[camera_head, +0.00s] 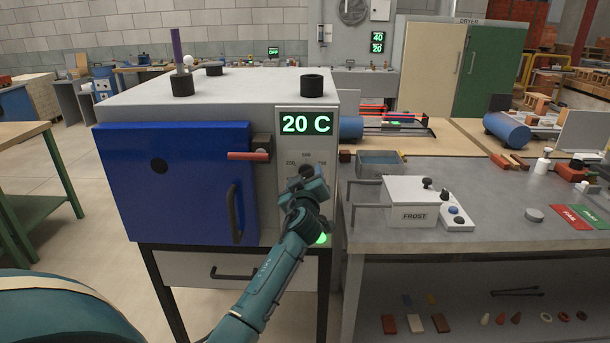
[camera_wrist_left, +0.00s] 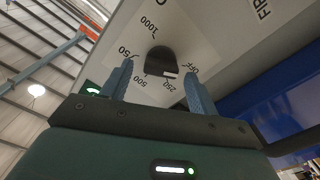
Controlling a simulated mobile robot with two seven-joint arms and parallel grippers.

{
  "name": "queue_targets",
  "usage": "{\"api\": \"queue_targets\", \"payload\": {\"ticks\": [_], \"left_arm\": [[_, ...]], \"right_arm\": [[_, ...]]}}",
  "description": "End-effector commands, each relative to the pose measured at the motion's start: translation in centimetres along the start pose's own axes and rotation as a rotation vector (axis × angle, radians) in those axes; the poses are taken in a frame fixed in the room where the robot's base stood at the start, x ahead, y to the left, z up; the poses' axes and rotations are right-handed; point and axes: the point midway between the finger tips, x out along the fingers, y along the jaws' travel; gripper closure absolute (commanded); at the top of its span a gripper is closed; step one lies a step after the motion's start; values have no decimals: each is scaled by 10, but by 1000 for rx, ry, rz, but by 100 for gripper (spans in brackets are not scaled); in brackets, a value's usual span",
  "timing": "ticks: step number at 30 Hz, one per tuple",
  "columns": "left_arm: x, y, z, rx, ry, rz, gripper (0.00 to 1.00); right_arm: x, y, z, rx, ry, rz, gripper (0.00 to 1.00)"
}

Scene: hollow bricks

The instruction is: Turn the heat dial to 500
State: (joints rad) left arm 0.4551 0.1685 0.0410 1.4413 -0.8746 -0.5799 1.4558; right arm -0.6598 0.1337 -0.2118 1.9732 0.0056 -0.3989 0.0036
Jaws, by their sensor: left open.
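The heat dial (camera_wrist_left: 160,60) is a dark round knob on a pale plate marked OFF, 250, 500, 750 and 1000. In the left wrist view its white mark points toward 250. My left gripper (camera_wrist_left: 158,68) is open, one finger on each side of the knob; I cannot tell whether either finger touches it. The display (camera_head: 306,124) above reads 20 C. My right gripper is not in view.
The kiln's blue door (camera_head: 175,190) with a red-handled latch (camera_head: 248,156) is left of the panel. A green light (camera_head: 321,239) glows below my gripper. A grey workbench (camera_head: 480,220) with a white FROST box (camera_head: 415,205) stands at the right.

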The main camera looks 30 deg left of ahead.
Motion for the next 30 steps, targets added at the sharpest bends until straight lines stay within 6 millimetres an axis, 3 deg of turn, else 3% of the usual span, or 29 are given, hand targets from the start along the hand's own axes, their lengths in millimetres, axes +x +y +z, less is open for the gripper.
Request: {"api": "queue_targets", "payload": {"ticks": [13,30], "left_arm": [[9,0,0,0,0,-1,40],[9,0,0,0,-1,-1,85]], "right_arm": [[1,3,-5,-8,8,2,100],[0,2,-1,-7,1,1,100]]}}
